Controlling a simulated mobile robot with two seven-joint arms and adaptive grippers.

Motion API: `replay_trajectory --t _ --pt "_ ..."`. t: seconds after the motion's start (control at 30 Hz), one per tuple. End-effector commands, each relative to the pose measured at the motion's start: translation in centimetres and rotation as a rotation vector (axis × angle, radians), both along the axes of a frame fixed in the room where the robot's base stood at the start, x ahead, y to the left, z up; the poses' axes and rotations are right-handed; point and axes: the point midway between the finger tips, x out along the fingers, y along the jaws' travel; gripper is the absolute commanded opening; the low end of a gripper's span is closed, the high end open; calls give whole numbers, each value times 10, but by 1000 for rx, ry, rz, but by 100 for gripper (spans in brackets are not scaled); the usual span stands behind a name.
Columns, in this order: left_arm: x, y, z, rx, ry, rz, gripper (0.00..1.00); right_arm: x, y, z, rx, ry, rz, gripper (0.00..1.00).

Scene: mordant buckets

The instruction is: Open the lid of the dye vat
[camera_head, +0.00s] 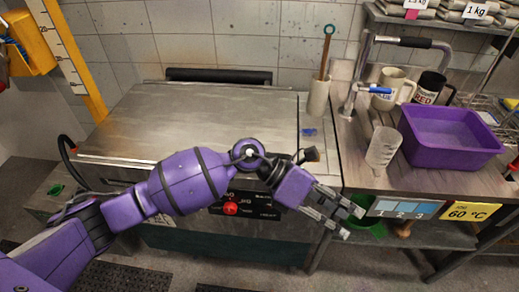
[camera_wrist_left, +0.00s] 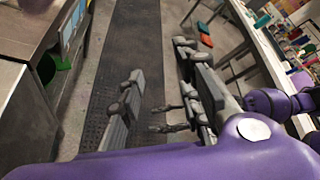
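The dye vat is a steel box with a dark front panel that carries a red knob (camera_head: 231,208). Its wide flat steel lid (camera_head: 170,115) lies shut on top. A black bar (camera_head: 220,75) runs along the back, behind the lid. My left arm reaches across the front of the vat and hides part of the lid's front edge and the panel. My left gripper (camera_head: 353,221) is beyond the vat's front right corner, apart from the lid. Its fingers are spread and empty; they also show apart in the left wrist view (camera_wrist_left: 160,85).
A bench at right holds a purple tub (camera_head: 452,137), a clear measuring cup (camera_head: 383,150) and mugs (camera_head: 394,88). A holder with a wooden stick (camera_head: 318,98) stands at the vat's back right. A green bucket (camera_head: 372,213) is under the bench. Dark matting (camera_wrist_left: 125,50) covers the floor.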

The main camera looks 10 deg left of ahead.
Motion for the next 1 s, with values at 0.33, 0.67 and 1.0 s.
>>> replay_trajectory --t 0.33,0.67,1.0 --pt "145 156 20 854 -667 -331 32 3 6 2 11 -5 -4 40" --pt "186 201 40 1062 -762 -349 32 3 5 3 11 -4 -4 40" --pt "195 200 -11 1058 -762 -347 32 1 2 2 4 -1 0 40"
